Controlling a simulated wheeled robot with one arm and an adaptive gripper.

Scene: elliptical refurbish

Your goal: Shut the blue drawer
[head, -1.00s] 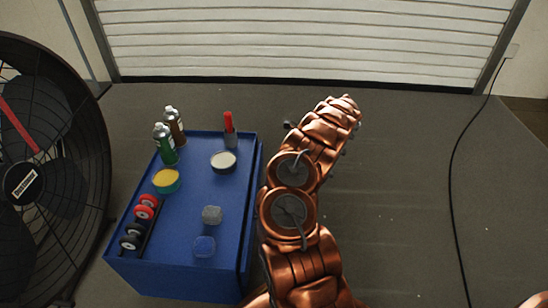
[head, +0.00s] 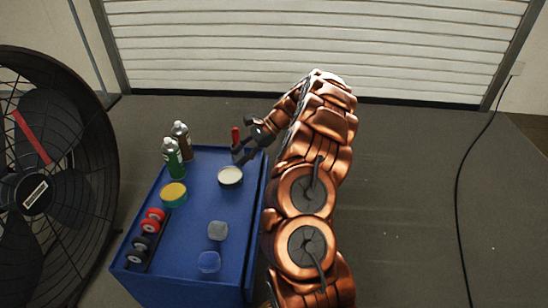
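The blue cabinet (head: 190,230) stands left of my arm, seen from above. A narrow blue strip (head: 256,215) runs along its right side, which may be a drawer front. My arm covers part of that side, so I cannot tell how far any drawer stands out. My gripper (head: 243,154) is dark and small in the picture, at the cabinet's far right corner beside the red-capped item (head: 235,137). Whether it touches the cabinet, and the gap between its fingers, cannot be made out.
On the cabinet top are a green spray can (head: 173,158), a brown one (head: 181,140), a yellow-topped tin (head: 173,193), a pale-topped tin (head: 230,176), red and black wheels (head: 149,227) and two small containers (head: 217,231). A big fan (head: 50,180) stands left. Floor right is clear except a cable (head: 460,190).

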